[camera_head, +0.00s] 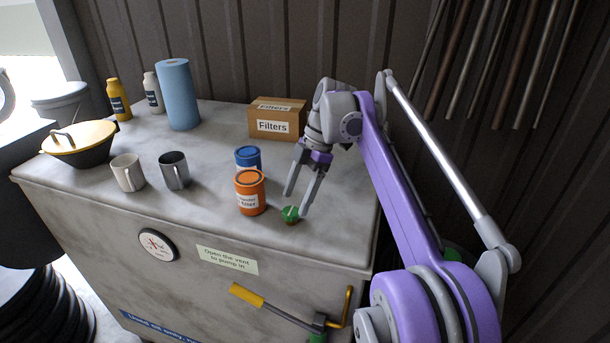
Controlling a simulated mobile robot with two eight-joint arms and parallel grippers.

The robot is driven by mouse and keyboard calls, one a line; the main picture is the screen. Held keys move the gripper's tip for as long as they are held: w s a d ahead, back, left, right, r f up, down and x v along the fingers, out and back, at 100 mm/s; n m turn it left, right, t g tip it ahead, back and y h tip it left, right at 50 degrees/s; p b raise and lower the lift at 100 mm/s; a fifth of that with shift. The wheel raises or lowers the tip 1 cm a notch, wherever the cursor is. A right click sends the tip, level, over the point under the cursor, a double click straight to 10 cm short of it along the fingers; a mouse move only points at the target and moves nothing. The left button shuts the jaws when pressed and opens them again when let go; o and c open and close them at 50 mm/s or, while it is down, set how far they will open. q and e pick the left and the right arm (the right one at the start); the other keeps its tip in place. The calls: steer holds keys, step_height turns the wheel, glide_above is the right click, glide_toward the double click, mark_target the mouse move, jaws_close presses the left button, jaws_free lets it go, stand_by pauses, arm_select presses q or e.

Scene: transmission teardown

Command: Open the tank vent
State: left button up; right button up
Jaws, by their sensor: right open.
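The tank vent appears as a small green cap (290,213) on the grey tank top (220,222), near its front right edge. My right gripper (295,203) is open and points down at the cap, with a fingertip on either side of it in the picture. I cannot tell whether the fingers touch the cap. A label (228,261) on the tank front reads "Open the vent to pump it". My left gripper does not show.
An orange can (250,196) and a blue can (248,157) stand left of the gripper. A yellow-handled lever (247,295) is on the tank front.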

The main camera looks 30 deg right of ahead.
steer(key=v, duration=0.8)
steer(key=shift+r, duration=0.15)
